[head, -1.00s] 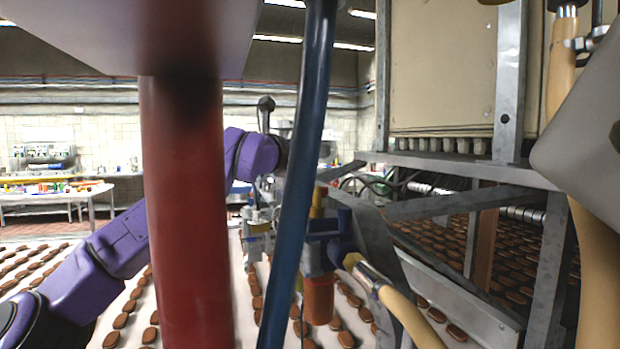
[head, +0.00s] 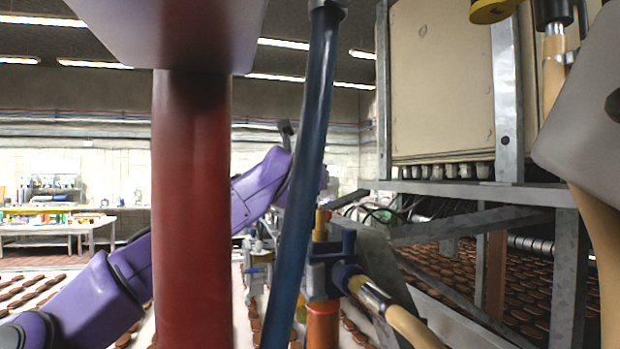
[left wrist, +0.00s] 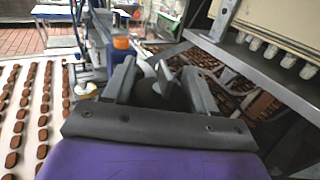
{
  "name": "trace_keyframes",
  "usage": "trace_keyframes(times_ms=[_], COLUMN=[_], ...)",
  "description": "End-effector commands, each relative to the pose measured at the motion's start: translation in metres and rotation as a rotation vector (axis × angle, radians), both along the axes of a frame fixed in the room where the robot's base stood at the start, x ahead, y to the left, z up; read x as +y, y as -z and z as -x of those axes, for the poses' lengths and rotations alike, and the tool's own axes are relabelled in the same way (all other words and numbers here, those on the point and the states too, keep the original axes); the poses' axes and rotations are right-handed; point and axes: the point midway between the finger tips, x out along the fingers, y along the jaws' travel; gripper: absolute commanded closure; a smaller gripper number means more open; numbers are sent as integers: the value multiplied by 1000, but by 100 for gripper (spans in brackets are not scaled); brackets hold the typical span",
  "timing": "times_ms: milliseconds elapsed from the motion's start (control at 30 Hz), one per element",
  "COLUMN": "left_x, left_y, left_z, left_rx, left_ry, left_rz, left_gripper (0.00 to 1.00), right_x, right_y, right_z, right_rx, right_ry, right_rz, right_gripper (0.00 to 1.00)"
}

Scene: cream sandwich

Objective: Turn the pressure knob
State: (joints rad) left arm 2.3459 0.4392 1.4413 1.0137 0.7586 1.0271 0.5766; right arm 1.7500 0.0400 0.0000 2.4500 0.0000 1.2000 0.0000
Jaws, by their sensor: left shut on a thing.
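My left gripper (left wrist: 158,72) is around a dark rounded piece (left wrist: 150,92) in the left wrist view, with a whitish part showing between its fingers. I take the dark piece to be the pressure knob, but it is partly hidden and I cannot be sure. In the head view my purple left arm reaches up behind a red post and a blue hose, and its gripper is hidden there. A blue regulator body (head: 322,270) with a yellow top (head: 320,225) stands right of the hose. My right gripper is not in view.
A red post (head: 190,210) and a blue hose (head: 297,190) stand close in front. A metal frame (head: 460,190) with a beige panel (head: 440,85) is at the right. Rows of brown biscuits (left wrist: 42,120) lie on a white conveyor. A table (head: 60,228) is far left.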

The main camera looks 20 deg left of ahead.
Motion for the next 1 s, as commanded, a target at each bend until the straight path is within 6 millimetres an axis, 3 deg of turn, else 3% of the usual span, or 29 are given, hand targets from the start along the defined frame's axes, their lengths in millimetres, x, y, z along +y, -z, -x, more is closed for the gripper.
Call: trace_keyframes(times_ms=[133,167,200,567,800,1000], left_x=[1,1,1,0,-3,-6], left_y=[0,0,0,1,5,3], left_z=[0,0,0,9,63,97], left_rx=[0,0,0,-3,-4,-2], left_ry=[0,0,0,1,1,1], left_rz=[0,0,0,-1,-1,-1], left_gripper=[74,33,22,22,22,22], right_x=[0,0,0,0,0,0], right_y=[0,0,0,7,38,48], right_z=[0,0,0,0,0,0], right_rx=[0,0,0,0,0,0], right_ry=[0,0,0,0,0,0], right_rz=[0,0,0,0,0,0], right_gripper=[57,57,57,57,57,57])
